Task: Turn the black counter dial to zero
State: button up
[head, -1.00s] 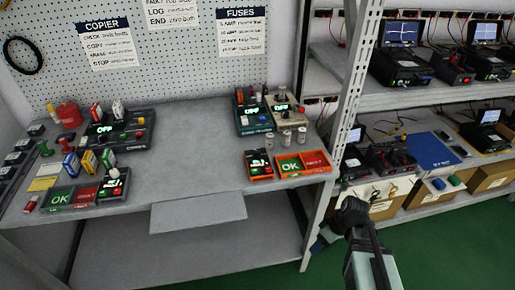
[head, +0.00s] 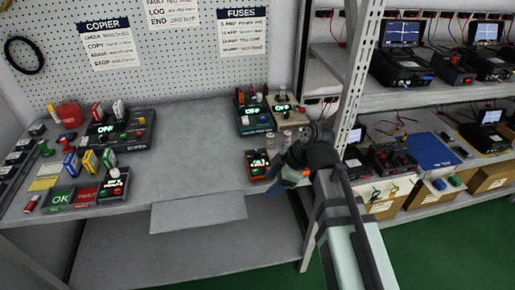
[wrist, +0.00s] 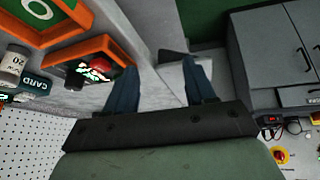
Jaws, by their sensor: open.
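A small orange-edged counter box (head: 259,164) with a lit display stands near the right front of the bench. It also shows in the wrist view (wrist: 72,72), with a red button and a small dark knob (wrist: 82,68) beside the display; I cannot tell for sure that this is the black dial or read its number. My gripper (wrist: 161,88) is open and empty, its two blue fingers apart. In the head view my gripper (head: 283,181) is over the bench's right front, just right of the box. It hides most of the orange tray there.
In the wrist view the orange tray (wrist: 78,14) and a CARD-labelled block (wrist: 30,84) lie near the box. A dark device (head: 122,133) reading OFF stands at the back left. A rack post (head: 350,100) rises right of the bench. The bench middle is clear.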

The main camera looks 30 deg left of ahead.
jog(key=w+a+r+t+h, duration=0.1)
jog(key=w+a+r+h, duration=0.3)
jog(key=w+a+r, duration=0.4)
jog(key=t+h, duration=0.1)
jog(key=h, duration=0.1)
send_near(258, 151)
notch_tip(258, 151, down, 9)
jog(key=shift+s+r, duration=0.1)
jog(key=shift+s, duration=0.05)
dwell(0.5)
grip_shut()
dwell(0.3)
